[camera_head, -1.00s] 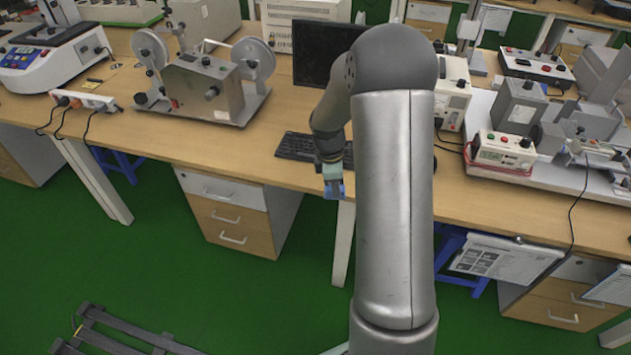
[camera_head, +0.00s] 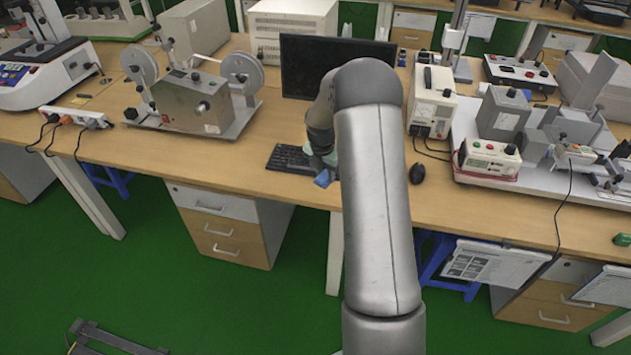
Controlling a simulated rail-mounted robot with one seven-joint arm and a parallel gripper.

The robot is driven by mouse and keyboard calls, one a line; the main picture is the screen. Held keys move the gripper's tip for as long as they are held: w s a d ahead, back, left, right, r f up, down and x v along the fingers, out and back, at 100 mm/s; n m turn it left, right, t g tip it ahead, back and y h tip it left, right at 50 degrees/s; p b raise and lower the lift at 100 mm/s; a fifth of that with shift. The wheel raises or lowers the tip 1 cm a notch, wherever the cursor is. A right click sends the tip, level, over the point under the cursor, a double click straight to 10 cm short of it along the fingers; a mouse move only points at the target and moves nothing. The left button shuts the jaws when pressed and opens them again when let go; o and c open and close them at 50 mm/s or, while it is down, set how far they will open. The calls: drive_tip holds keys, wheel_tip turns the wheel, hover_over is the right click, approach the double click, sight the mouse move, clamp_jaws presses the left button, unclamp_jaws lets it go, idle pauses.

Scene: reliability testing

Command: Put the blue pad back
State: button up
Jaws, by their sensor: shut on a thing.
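The blue pad (camera_head: 323,179) shows as a small blue patch just left of my arm, at the front edge of the wooden table. My gripper (camera_head: 326,169) is shut on it. My own forearm hides most of the gripper and part of the pad. The pad looks tilted, and I cannot tell whether it touches the table or hangs above it.
A black keyboard (camera_head: 287,159) lies just left of the gripper, with a dark monitor (camera_head: 305,66) behind. A mouse (camera_head: 417,173) lies right of my arm. A reel machine (camera_head: 190,100) stands left, a beige meter box (camera_head: 432,103) right. The front left tabletop (camera_head: 215,160) is bare.

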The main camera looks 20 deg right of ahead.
drive_tip(key=w+f, duration=0.2)
drive_tip(key=f, duration=0.1)
drive_tip(key=w+a+f+p, duration=0.1)
drive_tip(key=f, duration=0.1)
drive_tip(key=shift+w+a, duration=0.1)
drive_tip(key=shift+w, duration=0.3)
drive_tip(key=shift+w+f, duration=0.15)
drive_tip(key=shift+f, duration=1.8)
drive_tip(key=o, duration=1)
